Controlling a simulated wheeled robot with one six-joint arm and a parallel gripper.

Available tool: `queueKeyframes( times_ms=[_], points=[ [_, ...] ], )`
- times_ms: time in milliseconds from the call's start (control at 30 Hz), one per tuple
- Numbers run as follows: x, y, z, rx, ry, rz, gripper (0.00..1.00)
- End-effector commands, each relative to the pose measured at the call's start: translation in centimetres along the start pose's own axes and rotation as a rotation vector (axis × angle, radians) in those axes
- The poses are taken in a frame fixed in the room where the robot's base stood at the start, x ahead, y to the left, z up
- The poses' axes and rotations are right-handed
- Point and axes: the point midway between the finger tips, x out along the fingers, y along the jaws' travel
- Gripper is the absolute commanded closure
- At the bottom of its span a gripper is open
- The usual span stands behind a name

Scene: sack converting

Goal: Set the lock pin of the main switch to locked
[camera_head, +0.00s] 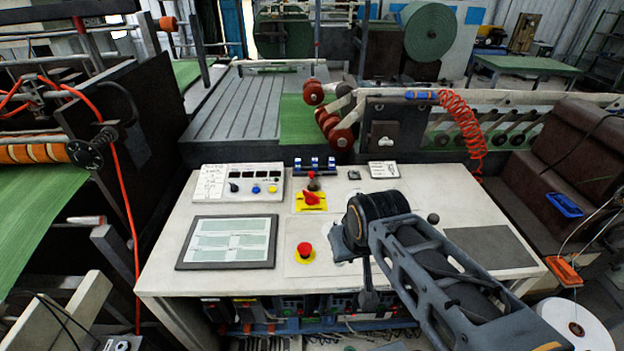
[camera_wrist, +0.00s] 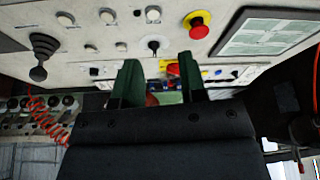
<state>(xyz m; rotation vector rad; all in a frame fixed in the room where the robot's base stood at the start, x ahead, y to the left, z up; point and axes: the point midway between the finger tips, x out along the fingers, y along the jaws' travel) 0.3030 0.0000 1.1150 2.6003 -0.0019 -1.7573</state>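The main switch (camera_head: 311,199) is a red rotary handle on a yellow plate, towards the back of the pale console top. It also shows in the wrist view (camera_wrist: 172,69), partly covered, between and beyond my fingertips. I cannot make out the lock pin or its setting in either view. My gripper (camera_wrist: 160,64) has two dark green fingers standing apart with a clear gap, and nothing is held between them. In the head view my dark wrist is over the console, right of and nearer than the switch; the fingers cannot be made out clearly there.
A red emergency stop (camera_head: 305,250) stands in front of the switch. A framed panel (camera_head: 228,242) lies at left, with a button box (camera_head: 240,184) behind it. A black joystick (camera_wrist: 42,56) stands at the console's other side.

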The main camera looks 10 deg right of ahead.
Motion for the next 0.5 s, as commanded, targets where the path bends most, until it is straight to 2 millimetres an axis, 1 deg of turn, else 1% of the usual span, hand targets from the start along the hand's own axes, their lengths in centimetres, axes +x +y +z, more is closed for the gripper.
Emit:
queueKeyframes(
  times_ms=[233,267,333,367,467,500],
  points=[
    [0.0,0.0,0.0,0.0,0.0,0.0,0.62],
    [0.0,0.0,0.0,0.0,0.0,0.0,0.61],
    [0.0,0.0,-0.1,0.007,-0.002,-0.003,0.54],
    [0.1,-0.1,-0.1,0.018,-0.005,-0.008,0.53],
    [0.4,-0.5,-0.8,0.106,-0.029,-0.051,0.53],
    [0.7,-0.8,-1.4,0.168,-0.044,-0.08,0.53]
  ],
)
